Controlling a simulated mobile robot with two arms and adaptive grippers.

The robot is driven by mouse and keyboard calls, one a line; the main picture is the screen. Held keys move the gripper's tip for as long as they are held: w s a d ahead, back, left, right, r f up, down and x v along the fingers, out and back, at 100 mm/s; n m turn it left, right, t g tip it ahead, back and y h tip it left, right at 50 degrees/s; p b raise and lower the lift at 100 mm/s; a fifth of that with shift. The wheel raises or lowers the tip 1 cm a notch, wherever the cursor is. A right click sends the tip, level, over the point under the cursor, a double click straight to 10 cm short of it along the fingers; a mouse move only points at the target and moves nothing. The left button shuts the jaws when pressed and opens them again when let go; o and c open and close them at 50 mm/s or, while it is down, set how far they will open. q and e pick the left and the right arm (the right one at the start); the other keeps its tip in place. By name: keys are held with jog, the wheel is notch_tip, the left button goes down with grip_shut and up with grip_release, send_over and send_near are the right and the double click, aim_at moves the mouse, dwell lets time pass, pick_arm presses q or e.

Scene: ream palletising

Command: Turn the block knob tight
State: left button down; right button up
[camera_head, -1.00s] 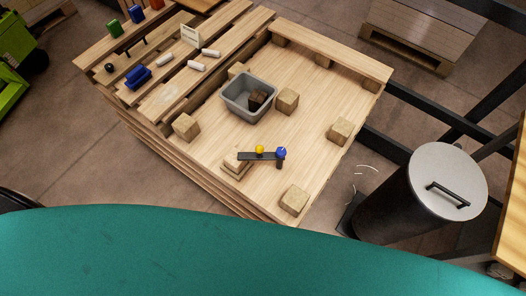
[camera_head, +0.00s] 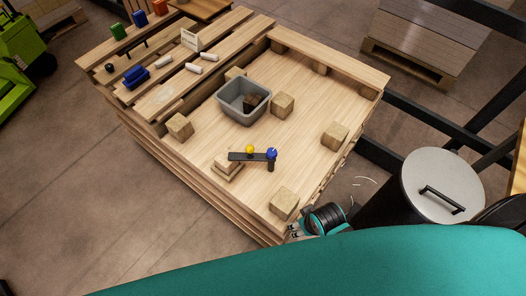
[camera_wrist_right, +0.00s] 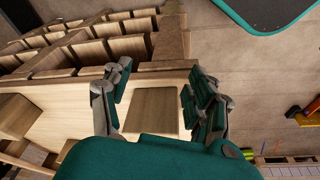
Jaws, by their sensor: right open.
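A black bar (camera_head: 238,156) rests on a small stacked wooden block (camera_head: 227,173) on the pallet's wooden deck (camera_head: 240,193). It carries a yellow knob (camera_head: 250,149) and, at its right end, a blue knob (camera_head: 271,153). I cannot tell which is the block knob or how tight either is. My right gripper (camera_head: 294,230) is at the deck's near corner, beside a corner wooden block (camera_head: 284,203) and apart from the knobs. In the right wrist view the gripper (camera_wrist_right: 156,92) is open, with a wooden block (camera_wrist_right: 152,108) showing between its fingers. My left gripper is out of view.
A grey bin (camera_head: 236,112) with a dark item inside stands on the deck, among several wooden blocks. Slatted shelving with small blue and white items lies at the upper left. A grey lidded drum (camera_head: 411,198) and dark beams stand at the right.

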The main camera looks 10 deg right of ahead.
jog(key=w+a+r+n, duration=0.1)
jog(key=r, duration=0.1)
jog(key=w+a+r+n, duration=0.1)
jog(key=w+r, duration=0.1)
jog(key=r, duration=0.1)
jog(key=w+a+r+y+b, duration=0.1)
jog(key=w+a+r, duration=0.1)
jog(key=shift+w+r+n+t, duration=0.2)
jog(key=shift+n+t, duration=0.1)
jog(key=shift+n, duration=0.1)
jog(key=w+a+r+n+y, duration=0.1)
jog(key=w+a+r+n, duration=0.2)
jog(key=w+a+n, duration=0.2)
notch_tip(320, 180, up, 15)
jog(key=n+g+h+b, duration=0.2)
jog(key=n+g+h, duration=0.1)
jog(key=n, duration=1.4)
send_over(272, 152)
notch_tip(272, 152, down, 17)
jog(key=shift+p, duration=0.35)
jog(key=c, duration=1.1)
